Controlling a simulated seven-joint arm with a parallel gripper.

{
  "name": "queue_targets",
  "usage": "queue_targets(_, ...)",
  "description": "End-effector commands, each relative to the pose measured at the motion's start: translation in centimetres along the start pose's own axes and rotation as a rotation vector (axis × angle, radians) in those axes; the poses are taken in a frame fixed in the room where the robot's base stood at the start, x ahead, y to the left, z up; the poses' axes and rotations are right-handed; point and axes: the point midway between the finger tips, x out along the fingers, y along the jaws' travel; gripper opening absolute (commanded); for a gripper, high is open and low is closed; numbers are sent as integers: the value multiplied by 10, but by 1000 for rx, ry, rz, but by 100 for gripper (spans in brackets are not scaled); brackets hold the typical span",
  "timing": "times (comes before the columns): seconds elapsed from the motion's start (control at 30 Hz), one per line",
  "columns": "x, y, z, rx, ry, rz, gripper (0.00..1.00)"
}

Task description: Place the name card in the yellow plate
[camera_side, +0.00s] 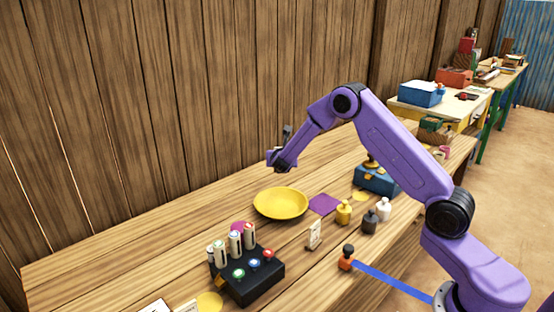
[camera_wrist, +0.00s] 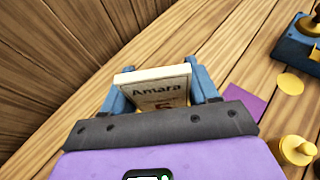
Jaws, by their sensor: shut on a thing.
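The name card (camera_wrist: 158,92), a cream block lettered "Amara", is held upright between the two blue fingers of my gripper (camera_wrist: 161,86) in the wrist view. In the side view my gripper (camera_side: 281,161) hangs above the table, over the back part of the yellow plate (camera_side: 281,203) and apart from it; the held card cannot be made out clearly there. The plate is round, shallow and empty.
A black box (camera_side: 247,278) with pale cylinders and coloured knobs stands front left. Another small card (camera_side: 314,235) stands right of the plate. A purple square (camera_side: 323,204), a yellow weight (camera_side: 344,212) and a blue box (camera_side: 377,181) lie to the right. The wooden wall rises behind.

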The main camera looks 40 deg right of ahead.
Motion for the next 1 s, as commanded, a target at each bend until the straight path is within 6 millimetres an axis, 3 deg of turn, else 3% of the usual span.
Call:
queue_targets(0.2, 10, 1, -26, -1, -1, 2, 24)
queue_targets(0.57, 18, 1, -46, 0, -1, 3, 24)
queue_targets(1.0, 35, 1, -87, 0, -2, 2, 24)
